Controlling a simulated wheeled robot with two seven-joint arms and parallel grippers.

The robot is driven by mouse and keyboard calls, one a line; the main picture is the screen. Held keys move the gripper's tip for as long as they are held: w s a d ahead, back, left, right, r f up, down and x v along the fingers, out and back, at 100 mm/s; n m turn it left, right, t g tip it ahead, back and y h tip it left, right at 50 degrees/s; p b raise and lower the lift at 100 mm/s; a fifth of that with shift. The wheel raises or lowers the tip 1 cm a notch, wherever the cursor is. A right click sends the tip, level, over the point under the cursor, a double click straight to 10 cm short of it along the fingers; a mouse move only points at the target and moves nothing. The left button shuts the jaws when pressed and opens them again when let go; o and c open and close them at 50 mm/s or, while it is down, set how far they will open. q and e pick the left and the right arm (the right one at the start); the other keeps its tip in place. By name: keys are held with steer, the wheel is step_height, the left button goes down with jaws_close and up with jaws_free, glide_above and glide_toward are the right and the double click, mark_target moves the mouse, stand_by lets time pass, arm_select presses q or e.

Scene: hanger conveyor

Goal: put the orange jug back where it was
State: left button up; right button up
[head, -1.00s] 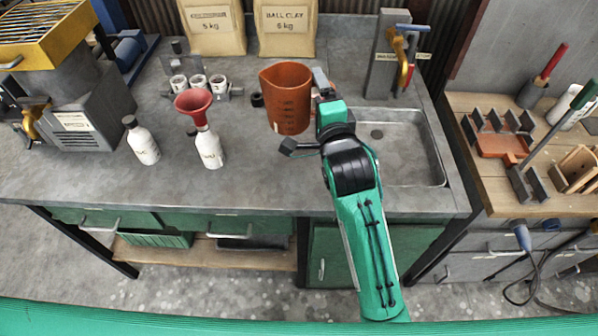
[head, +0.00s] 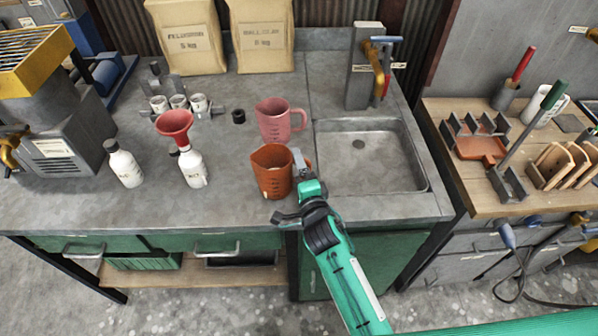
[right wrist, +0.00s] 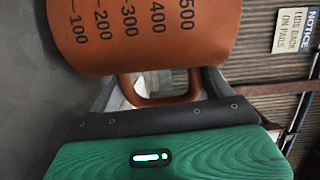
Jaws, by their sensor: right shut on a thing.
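The orange jug (head: 271,176) is upright at the front of the grey counter, left of the sink. I cannot tell if its base touches the counter or hangs just above it. My right gripper (head: 301,172) is shut on its handle from the right side. In the right wrist view, the jug's wall with black markings (right wrist: 145,35) fills the top, and the handle loop (right wrist: 160,98) sits between the fingers. A pink jug (head: 274,121) stands behind the orange one, its handle to the right. My left gripper is in no view.
The sink (head: 370,158) lies to the right, with a tap post (head: 364,75) behind it. Left are a white bottle (head: 125,166), another bottle (head: 193,168) with a red funnel (head: 174,124), and small white cups (head: 179,103). Paper bags (head: 187,40) stand at the back. Counter between bottles and jug is clear.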

steer(key=shift+f, duration=0.25)
steer(key=shift+f, duration=0.15)
steer(key=o, duration=1.2)
steer(key=b+v, duration=0.2)
steer(key=v, duration=0.8)
steer(key=shift+s, duration=0.4)
steer(key=shift+s+d, duration=0.2)
steer(key=shift+s, duration=0.4)
